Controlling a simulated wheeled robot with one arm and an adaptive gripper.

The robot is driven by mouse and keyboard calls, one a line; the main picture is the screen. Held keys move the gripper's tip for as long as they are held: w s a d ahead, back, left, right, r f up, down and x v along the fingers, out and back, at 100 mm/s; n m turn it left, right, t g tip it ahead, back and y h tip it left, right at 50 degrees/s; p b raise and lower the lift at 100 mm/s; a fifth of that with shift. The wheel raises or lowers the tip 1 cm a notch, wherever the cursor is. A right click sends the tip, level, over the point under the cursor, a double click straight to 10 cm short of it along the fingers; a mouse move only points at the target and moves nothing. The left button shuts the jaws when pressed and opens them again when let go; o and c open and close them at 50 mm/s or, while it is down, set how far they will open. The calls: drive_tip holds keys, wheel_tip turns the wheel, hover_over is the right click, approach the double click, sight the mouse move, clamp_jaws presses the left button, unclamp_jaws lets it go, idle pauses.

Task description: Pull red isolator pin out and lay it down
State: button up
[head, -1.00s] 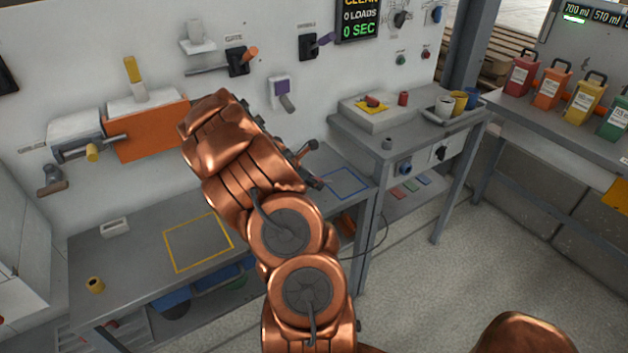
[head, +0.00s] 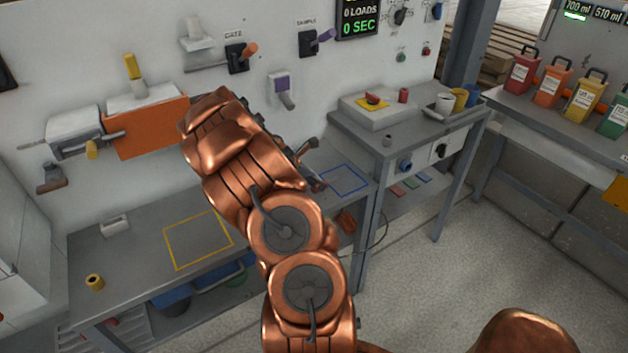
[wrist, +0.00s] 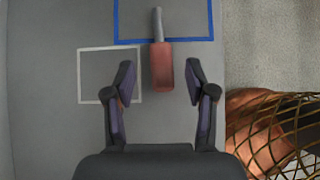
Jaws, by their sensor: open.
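The red isolator pin (wrist: 162,66), with a red handle and a thin grey shaft, lies on the grey bench top in the wrist view. Its shaft crosses the lower edge of the blue outlined square (wrist: 122,24), and its handle lies outside that outline. My gripper (wrist: 160,80) is open, with one finger on each side of the handle and a gap on both sides. In the head view the blue square (head: 345,180) shows to the right of my gripper (head: 312,165). I cannot make out the pin there; my arm stands in front.
A white outlined square (wrist: 90,75) lies left of the pin. A yellow outlined square (head: 198,240) is empty on the bench, near a yellow ring (head: 95,282) and a pale block (head: 115,226). An orange box (head: 146,130) and levers line the wall. A side table (head: 410,128) stands right.

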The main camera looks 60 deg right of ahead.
drive_tip(key=v, duration=1.2)
drive_tip(key=s+a+r+m+t+y+p, duration=0.1)
drive_tip(key=s+a+r+m, duration=0.15)
drive_tip(key=a, duration=0.65)
drive_tip(key=s+a+r+m+y+p, duration=0.1)
drive_tip(key=a+r+m, duration=0.25)
drive_tip(key=a, duration=0.55)
drive_tip(key=s+a+r+m+t+y, duration=0.1)
drive_tip(key=a+r+m, duration=0.25)
drive_tip(key=a, duration=0.55)
drive_tip(key=s+a+r+m+y+p, duration=0.1)
drive_tip(key=s+a+y, duration=0.1)
drive_tip(key=s+a, duration=0.4)
drive_tip(key=s+a+r+m+y+p, duration=0.1)
drive_tip(key=s+a, duration=0.5)
drive_tip(key=a, duration=0.7)
drive_tip(key=shift+s+y, duration=0.2)
drive_tip(key=shift+y, duration=0.4)
